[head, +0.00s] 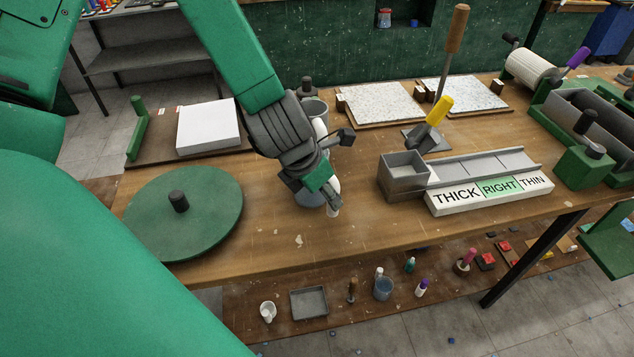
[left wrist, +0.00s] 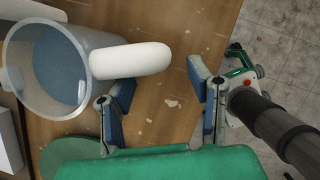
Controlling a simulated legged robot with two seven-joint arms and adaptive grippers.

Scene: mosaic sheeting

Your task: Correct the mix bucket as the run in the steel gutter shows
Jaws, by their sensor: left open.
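The mix bucket, a clear tub (left wrist: 14,62) with blue-grey mix inside and a thick white handle (left wrist: 135,60), fills the left of the left wrist view. The steel gutter (head: 485,164) runs right from a steel box (head: 404,184). A sign (head: 490,192) before it reads THICK, RIGHT, THIN, with RIGHT on green. I cannot make out the run in the gutter.
A yellow-handled tool (head: 430,123) stands behind the steel box. A green turntable (head: 190,215) and a white slab (head: 209,126) lie at left. Speckled sheets (head: 380,104) lie at the back. A low shelf (head: 335,300) holds small bottles and a tray. The bench front between bucket and gutter is clear.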

